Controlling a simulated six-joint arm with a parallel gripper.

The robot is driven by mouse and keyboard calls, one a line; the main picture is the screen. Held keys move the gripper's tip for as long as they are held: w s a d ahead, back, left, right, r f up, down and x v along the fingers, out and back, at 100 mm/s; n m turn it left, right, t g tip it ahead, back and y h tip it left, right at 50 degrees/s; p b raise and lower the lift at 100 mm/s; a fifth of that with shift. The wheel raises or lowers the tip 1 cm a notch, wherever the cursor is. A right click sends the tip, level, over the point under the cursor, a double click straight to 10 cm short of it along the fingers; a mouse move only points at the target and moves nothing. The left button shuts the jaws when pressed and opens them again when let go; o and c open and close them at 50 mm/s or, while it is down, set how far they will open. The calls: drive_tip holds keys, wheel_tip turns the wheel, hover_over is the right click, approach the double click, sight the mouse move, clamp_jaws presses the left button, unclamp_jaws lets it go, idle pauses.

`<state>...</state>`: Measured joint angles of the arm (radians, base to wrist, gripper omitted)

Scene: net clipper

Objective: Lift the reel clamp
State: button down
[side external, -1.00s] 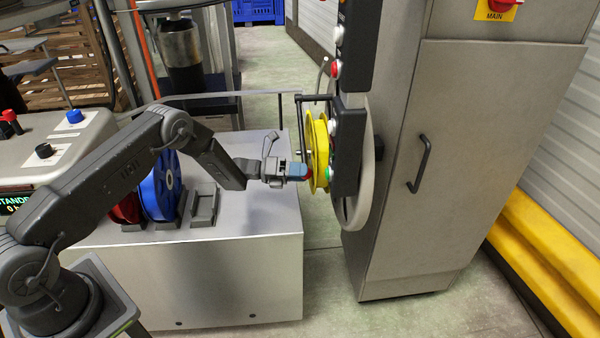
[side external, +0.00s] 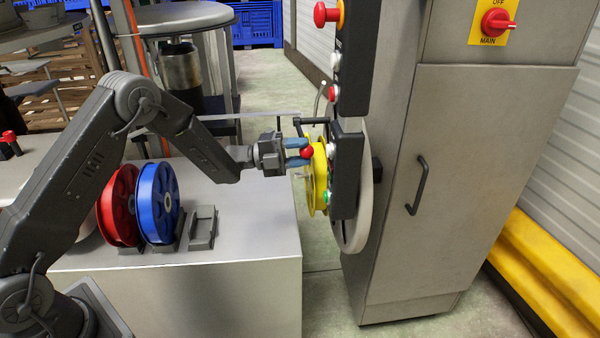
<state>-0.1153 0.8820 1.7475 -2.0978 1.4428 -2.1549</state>
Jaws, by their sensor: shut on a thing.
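The yellow reel (side external: 318,178) sits upright on the side of the grey cabinet, partly hidden behind a black button panel. A red ball knob (side external: 307,152) stands in front of the reel's upper left part and appears to be the reel clamp's handle. A black bar (side external: 312,121) shows just above it; how the bar joins the knob is unclear. My gripper (side external: 303,152) reaches in from the left, with its blue fingertips shut on the red knob, one above and one below.
A red reel (side external: 121,205) and a blue reel (side external: 158,203) stand in holders on the grey bench, beside an empty holder (side external: 202,228). The black button panel (side external: 346,175) and grey cabinet (side external: 437,200) close off the right side.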

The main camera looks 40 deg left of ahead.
drive_tip(key=w+a+r+n+t, duration=0.1)
drive_tip(key=w+a+r+n, duration=0.1)
drive_tip(key=r+n, duration=0.2)
drive_tip(key=w+a+r+n+t, duration=0.1)
drive_tip(key=r+n, duration=0.3)
drive_tip(key=r, duration=0.4)
drive_tip(key=shift+w+a+r+y, duration=0.2)
drive_tip(key=shift+w+a+y, duration=0.2)
drive_tip(key=shift+w+a, duration=0.25)
drive_tip(key=c, duration=0.7)
unclamp_jaws()
drive_tip(key=v, duration=1.4)
drive_tip(key=shift+w, duration=0.1)
